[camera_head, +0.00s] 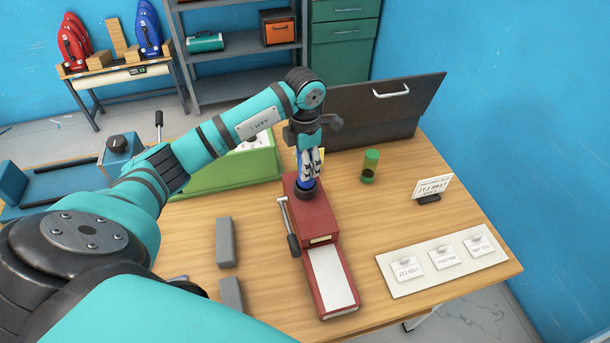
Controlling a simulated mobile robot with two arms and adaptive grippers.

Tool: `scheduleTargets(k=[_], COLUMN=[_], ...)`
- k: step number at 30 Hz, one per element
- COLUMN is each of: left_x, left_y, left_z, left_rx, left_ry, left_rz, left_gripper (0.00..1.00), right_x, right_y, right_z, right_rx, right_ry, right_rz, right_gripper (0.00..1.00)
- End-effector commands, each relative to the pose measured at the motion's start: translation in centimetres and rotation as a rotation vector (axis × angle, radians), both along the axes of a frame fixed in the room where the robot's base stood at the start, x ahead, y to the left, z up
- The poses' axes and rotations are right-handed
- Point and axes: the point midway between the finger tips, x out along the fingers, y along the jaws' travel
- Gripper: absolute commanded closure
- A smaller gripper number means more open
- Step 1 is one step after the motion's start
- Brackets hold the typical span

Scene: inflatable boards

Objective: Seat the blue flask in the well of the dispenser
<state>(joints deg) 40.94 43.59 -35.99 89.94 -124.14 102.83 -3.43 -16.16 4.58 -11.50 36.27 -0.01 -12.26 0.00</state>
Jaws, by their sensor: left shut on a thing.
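The red dispenser (318,221) stands on the wooden table, with a side lever (290,232) on its left and a white-topped front tray (331,276). My left gripper (308,174) points down over the rear of the dispenser and is shut on the blue flask (299,171). Only slivers of blue show between the fingers. The flask's lower end is at a dark ring (307,191) on the dispenser's top. I cannot tell whether it is fully down in the well. My right gripper is not in view.
A green flask (370,166) stands to the right. A card stand (431,189) and a board with tags (398,287) are farther right. Grey blocks (226,242) lie left of the dispenser, near a green box (220,178).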

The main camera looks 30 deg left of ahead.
Motion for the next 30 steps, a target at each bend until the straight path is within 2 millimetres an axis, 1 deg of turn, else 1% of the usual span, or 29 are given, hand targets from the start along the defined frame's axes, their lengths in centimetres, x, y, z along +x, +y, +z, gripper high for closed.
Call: scheduleTargets(k=[2,4,6,8,10,13,20,21,26,30], left_x=[0.0,0.0,0.0,0.0,0.0,0.0,0.0,0.0,0.0,0.0], left_y=[0.0,-0.1,-0.1,-0.1,0.0,0.0,0.0,0.0,0.0,0.0], left_z=[-0.7,-1.7,-2.8,-3.5,-3.6,-3.4,-3.9,-3.8,-3.8,-3.8], left_rx=[-0.001,-0.002,-0.002,-0.003,-0.001,0.0,0.0,0.0,0.0,0.0], left_ry=[0.0,0.002,0.001,0.001,0.0,-0.001,0.0,0.0,0.0,0.0], left_rz=[-0.002,-0.002,-0.001,-0.001,-0.001,-0.001,-0.001,-0.001,-0.001,-0.001], left_gripper=[0.96,0.96,0.96,0.96,0.96,0.96,0.96,0.57,0.36,0.36], right_x=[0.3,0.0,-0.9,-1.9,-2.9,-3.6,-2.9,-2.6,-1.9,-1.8], right_y=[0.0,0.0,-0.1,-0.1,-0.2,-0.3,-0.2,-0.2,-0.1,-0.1], right_z=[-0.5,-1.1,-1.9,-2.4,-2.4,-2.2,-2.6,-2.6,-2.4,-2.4], right_rx=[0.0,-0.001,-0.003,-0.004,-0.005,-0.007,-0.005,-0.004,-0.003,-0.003], right_ry=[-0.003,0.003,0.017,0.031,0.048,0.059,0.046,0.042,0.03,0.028], right_rz=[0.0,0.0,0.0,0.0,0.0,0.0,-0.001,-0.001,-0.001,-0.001], right_gripper=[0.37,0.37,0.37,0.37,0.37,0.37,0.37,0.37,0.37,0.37])
